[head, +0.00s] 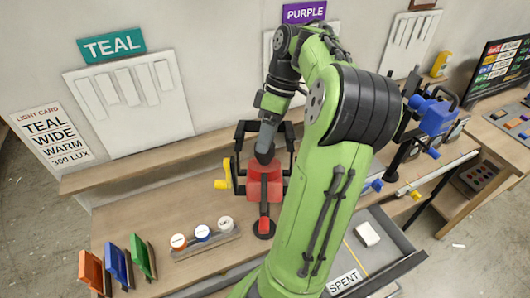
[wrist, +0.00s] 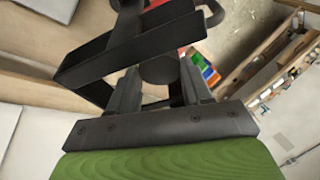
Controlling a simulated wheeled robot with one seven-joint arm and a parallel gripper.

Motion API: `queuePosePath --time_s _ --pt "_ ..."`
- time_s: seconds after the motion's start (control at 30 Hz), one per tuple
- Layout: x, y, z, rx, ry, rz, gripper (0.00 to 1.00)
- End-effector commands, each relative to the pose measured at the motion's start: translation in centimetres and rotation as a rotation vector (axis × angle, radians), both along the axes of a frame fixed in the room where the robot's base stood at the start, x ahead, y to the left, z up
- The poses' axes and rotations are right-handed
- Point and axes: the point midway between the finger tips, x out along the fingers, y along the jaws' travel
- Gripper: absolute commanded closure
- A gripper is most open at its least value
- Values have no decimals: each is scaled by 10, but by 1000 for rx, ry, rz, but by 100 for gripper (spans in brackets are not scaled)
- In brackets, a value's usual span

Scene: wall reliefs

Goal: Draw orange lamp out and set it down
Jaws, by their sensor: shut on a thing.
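The orange lamp, looking red-orange here (head: 265,188), is in the head view at the middle of the wooden bench. A black yoke (head: 238,160) with a yellow knob stands around it, and a round red-and-black foot shows in front. My gripper (head: 265,152) comes down from above onto the lamp's dark top; my arm hides part of this area. In the wrist view my gripper (wrist: 158,85) is shut on a dark round part of the lamp. Black yoke bars (wrist: 130,50) cross close in front of the fingers. I cannot tell whether the lamp is lifted.
A blue lamp (head: 437,115) in a black stand is on the right. A grey tray marked SPENT (head: 400,262) holds a white block. A rack of round pucks (head: 205,243) and coloured cards (head: 118,265) stand front left. Bare bench (head: 130,215) lies left of the yoke.

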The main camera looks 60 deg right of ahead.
Motion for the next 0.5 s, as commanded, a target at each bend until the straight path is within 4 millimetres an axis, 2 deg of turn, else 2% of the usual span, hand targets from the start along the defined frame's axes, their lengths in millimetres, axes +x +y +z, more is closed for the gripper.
queuePosePath --time_s 0.03,0.2,0.5 --pt "0 0 0 -1 -1 1 63" --pt "0 0 0 -1 -1 1 88" --pt "1 -1 6 -2 -2 1 88"
